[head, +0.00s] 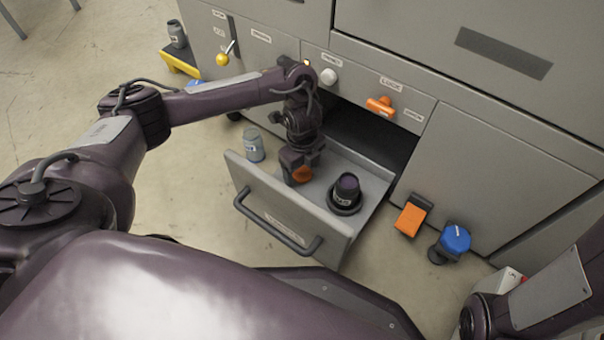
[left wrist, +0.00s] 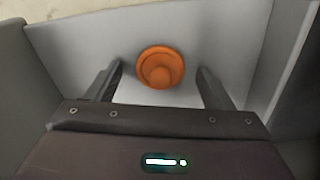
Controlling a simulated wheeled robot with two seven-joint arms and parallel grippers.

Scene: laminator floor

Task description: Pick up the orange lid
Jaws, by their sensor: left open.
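The orange lid (head: 302,174) lies in the open drawer (head: 372,181), partly hidden behind my left gripper in the head view. In the left wrist view the lid (left wrist: 160,67) is round with a raised knob, near the drawer wall. My left gripper (head: 298,178) reaches down into the drawer over the lid. Its fingers (left wrist: 160,92) are open, one on each side of the lid, and it holds nothing. My right gripper is not in view; only part of my right arm shows at the lower right.
A dark round jar (head: 347,191) stands in a holder in the drawer, right of my left gripper. A grey jar (head: 254,146) is near the drawer's left end. An orange pedal (head: 411,219) and a blue-topped object (head: 454,239) are on the floor at right. The cabinet front (head: 480,170) rises behind.

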